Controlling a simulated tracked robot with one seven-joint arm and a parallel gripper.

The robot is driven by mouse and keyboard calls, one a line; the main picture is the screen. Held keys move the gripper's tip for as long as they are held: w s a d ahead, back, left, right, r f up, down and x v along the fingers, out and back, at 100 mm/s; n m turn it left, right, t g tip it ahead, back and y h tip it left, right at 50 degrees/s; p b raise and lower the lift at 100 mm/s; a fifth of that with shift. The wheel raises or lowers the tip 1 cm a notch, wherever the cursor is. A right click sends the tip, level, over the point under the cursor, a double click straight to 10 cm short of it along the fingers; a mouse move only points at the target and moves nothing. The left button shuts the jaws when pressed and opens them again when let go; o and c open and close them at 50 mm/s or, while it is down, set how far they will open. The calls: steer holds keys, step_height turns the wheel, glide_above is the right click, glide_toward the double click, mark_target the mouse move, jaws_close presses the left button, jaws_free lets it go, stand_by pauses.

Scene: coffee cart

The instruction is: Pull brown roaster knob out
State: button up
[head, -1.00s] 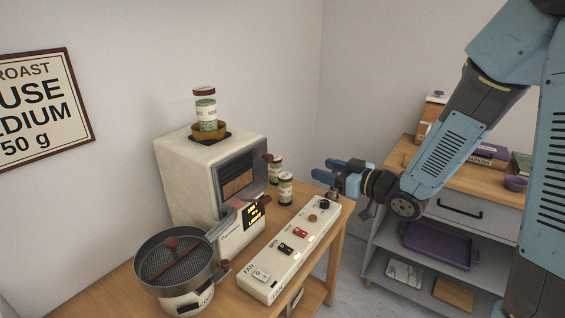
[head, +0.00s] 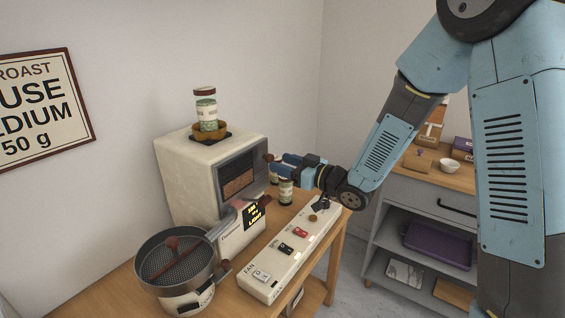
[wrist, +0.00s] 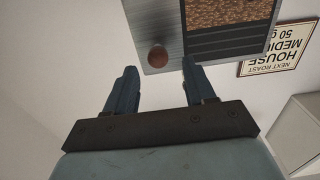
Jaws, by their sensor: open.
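The cream roaster (head: 190,180) stands on the wooden table, with a dark front window showing brown beans. Its round brown knob (head: 268,157) sits at the right edge of the front face. In the wrist view the knob (wrist: 158,56) shows beside the bean window, between my two fingers near their tips. My gripper (head: 276,164) is open and empty, pointing left at the knob. It also shows in the wrist view (wrist: 157,68), fingers on either side of the knob in the picture. I cannot tell whether either finger touches it.
A green-labelled jar (head: 286,191) stands below my gripper, another partly hidden behind it. A control panel (head: 262,285) with several switches lies in front. A round sieve pan (head: 150,262) stands at the left. A shelf unit (head: 400,225) is at the right.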

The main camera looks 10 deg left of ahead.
mark_target(271, 159)
steer(key=shift+x, duration=1.55)
steer(key=shift+c, duration=0.4)
jaws_close()
